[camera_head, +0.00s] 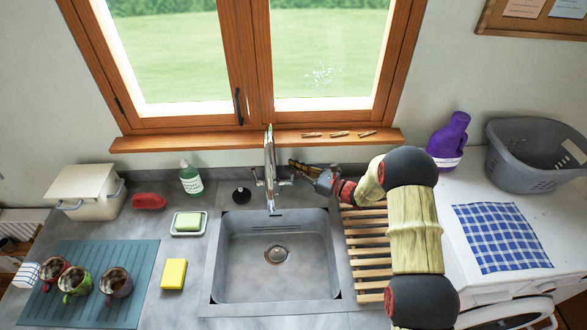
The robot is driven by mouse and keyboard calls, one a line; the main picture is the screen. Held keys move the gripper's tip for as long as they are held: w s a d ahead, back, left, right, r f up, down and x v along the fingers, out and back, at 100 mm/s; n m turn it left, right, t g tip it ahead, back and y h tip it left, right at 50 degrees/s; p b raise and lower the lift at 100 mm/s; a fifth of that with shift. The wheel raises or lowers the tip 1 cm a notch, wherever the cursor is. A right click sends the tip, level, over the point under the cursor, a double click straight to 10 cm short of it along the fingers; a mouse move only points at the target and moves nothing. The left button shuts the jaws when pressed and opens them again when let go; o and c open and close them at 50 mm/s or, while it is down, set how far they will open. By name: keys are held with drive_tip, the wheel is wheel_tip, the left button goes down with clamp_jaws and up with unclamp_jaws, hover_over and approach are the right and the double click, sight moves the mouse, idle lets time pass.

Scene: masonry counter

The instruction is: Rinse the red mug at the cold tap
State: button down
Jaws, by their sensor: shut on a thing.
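The red mug (52,271) stands upright on the teal mat (130,258) at the far left, with something brown inside. The steel tap (270,155) rises behind the sink (228,268), with a handle on each side. My gripper (294,177) is behind the sink's back right corner, just right of the tap. It appears shut on the tap's right handle (284,182), though the fingertips are small and partly hidden. No flow of water can be made out below the spout. The mug is far from my gripper.
A wooden rack (368,262) is right, under my arm. The basin is empty.

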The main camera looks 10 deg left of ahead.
idle(0.4)
drive_tip(key=s+n+y+b, duration=0.1)
drive_tip(key=b, duration=0.2)
drive_tip(key=s+n+b, duration=0.1)
drive_tip(key=n+b, duration=0.1)
drive_tip(key=b, duration=0.1)
drive_tip(key=shift+d+f+y, duration=0.15)
drive_tip(key=shift+d+y, duration=0.15)
drive_tip(key=shift+y, duration=0.1)
drive_tip(key=c, duration=2)
unclamp_jaws()
drive_tip(key=shift+o, duration=0.4)
drive_tip(key=shift+s, duration=0.1)
drive_tip(key=v, duration=0.7)
drive_tip(key=shift+d, duration=0.2)
